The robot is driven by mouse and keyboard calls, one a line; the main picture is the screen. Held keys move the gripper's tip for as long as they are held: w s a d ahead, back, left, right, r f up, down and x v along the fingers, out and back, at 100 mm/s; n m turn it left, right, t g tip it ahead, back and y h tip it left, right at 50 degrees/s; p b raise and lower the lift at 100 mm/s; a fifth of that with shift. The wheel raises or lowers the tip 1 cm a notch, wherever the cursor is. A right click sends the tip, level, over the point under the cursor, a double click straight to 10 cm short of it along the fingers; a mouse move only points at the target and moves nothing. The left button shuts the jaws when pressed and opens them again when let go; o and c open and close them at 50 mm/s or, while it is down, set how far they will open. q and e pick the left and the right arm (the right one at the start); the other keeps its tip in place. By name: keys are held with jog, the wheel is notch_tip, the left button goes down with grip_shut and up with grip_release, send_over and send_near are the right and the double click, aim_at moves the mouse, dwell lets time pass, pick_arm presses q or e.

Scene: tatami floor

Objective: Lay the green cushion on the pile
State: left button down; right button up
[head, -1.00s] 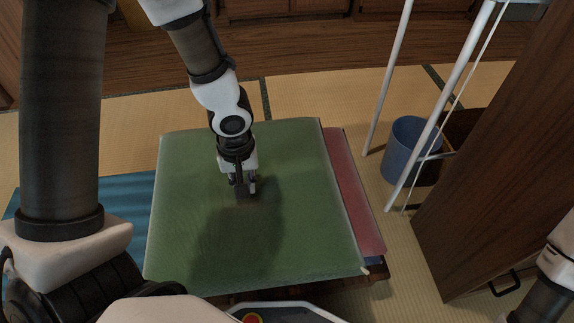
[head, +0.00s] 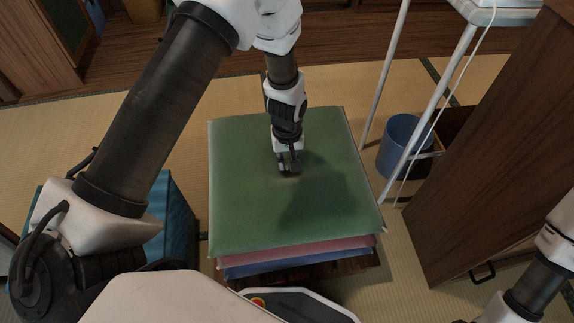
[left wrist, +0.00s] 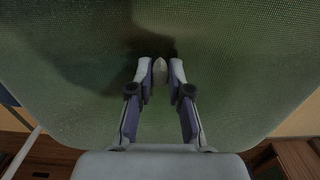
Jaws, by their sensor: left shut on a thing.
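The green cushion (head: 245,200) lies flat and level over the pile, roughly lined up with it. The pile shows a red cushion (head: 315,249) above a blue cushion (head: 290,259), seen only along their front edges. I cannot tell whether the green cushion rests on the red one or hangs just above it. My left gripper (head: 289,168) points down at the middle of the green cushion, shut on a small pinch of it. In the left wrist view the fingertips (left wrist: 160,72) close on a pale nub in the green cloth. My right gripper is out of view.
A dark wooden base (head: 340,266) shows under the pile. A teal block-like thing (head: 178,225) stands at the left. A blue bin (head: 400,145), a white-legged stand (head: 430,125) and a brown wooden cabinet (head: 480,170) are at the right. Tatami is clear behind the pile.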

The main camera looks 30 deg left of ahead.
aim_at(287, 163)
pick_arm(q)
notch_tip(287, 163, down, 2)
jog(key=shift+b, duration=0.3)
jog(key=shift+r, duration=0.1)
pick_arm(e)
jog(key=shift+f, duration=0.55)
pick_arm(q)
jog(key=shift+f, duration=0.25)
jog(key=c, duration=1.1)
grip_release()
notch_tip(287, 163, up, 12)
jog(key=p, duration=0.5)
jog(key=shift+r, duration=0.25)
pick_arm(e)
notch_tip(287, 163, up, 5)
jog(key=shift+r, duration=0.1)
